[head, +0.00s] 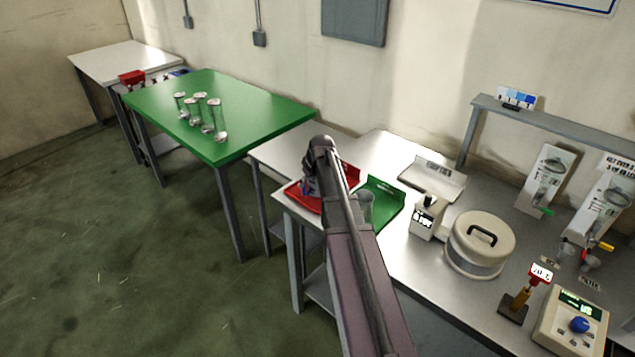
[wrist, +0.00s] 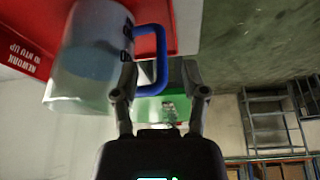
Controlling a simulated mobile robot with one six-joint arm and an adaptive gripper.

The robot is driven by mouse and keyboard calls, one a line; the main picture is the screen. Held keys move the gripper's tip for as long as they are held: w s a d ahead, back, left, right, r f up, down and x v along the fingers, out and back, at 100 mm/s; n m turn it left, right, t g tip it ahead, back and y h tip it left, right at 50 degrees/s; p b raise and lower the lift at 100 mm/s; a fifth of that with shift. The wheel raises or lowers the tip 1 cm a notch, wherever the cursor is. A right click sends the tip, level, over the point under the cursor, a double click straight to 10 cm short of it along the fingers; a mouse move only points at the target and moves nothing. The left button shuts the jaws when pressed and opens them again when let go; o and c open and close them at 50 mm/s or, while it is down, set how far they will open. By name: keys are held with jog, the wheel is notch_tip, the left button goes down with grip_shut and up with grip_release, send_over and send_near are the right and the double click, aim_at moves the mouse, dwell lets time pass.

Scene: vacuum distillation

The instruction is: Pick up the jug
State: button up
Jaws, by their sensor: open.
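The jug (wrist: 88,62) is a translucent vessel with a blue handle (wrist: 162,62), large at the upper left of the wrist view, above a red surface marked "REWORK 10 NTU UP". My gripper (wrist: 158,72) is open, its two fingers on either side of the handle's outer bar as seen from the wrist. I cannot tell whether a finger touches the handle. In the head view my arm ends over the red tray (head: 352,173), and it hides most of the jug and the fingers.
A round beige-lidded device (head: 480,246) and a small white instrument (head: 424,222) stand farther right. Several glass cylinders (head: 213,115) stand on the green table (head: 255,112). Open floor lies left.

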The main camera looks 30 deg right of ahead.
aim_at(304, 188)
jog(key=shift+f, duration=0.15)
jog(key=shift+b+x, duration=2.3)
jog(key=shift+x, duration=0.15)
jog(key=shift+w+a, duration=0.1)
jog(key=shift+w, duration=0.1)
grip_shut()
